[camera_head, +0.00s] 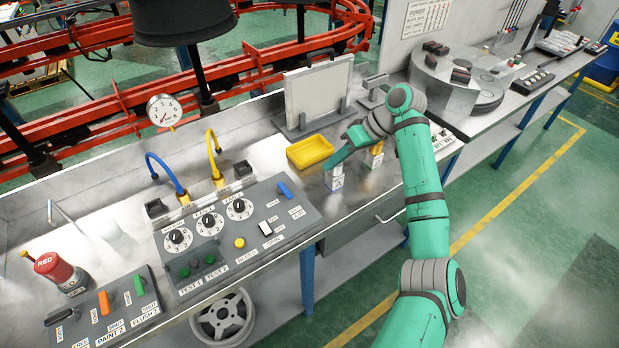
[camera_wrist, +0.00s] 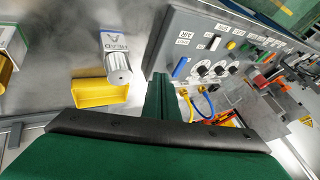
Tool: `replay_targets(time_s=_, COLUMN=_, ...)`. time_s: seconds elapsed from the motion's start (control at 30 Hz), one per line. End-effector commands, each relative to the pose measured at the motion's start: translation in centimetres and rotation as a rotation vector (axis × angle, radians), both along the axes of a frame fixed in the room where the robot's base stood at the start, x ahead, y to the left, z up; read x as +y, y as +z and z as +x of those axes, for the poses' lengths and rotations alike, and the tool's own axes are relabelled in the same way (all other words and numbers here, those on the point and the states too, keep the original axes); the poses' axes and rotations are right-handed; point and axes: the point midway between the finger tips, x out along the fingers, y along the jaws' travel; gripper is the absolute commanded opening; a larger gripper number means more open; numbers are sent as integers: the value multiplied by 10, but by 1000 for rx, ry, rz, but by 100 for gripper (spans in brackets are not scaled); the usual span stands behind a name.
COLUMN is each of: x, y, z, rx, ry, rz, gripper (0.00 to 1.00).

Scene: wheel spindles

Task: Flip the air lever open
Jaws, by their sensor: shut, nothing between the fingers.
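A blue lever (camera_head: 284,190) sits at the right end of the grey control panel (camera_head: 262,262), with small labels beside it that I cannot read surely. It also shows in the wrist view (camera_wrist: 180,67), just right of my fingertips. My gripper (camera_head: 329,169) is shut and empty, to the right of the panel and near a white labelled container (camera_head: 336,182). In the wrist view its green fingers (camera_wrist: 161,76) point toward the panel's edge. A gap shows between the fingers and the lever in the head view.
A yellow tray (camera_head: 310,151) lies behind my gripper. The panel also bears dials, a white switch (camera_head: 265,228) and a yellow button (camera_head: 240,243). Blue and yellow hoses rise behind it.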

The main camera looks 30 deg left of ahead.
Motion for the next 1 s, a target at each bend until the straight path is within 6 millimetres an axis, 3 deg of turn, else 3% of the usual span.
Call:
replay_targets(time_s=0.6, x=50, y=-80, z=-29, rx=2, ry=-2, rz=-1, gripper=0)
replay_targets(time_s=0.8, x=59, y=-79, z=-53, rx=-1, ry=-3, rz=0, gripper=0)
replay_targets(time_s=1.0, x=65, y=-78, z=-64, rx=0, ry=-2, rz=0, gripper=0)
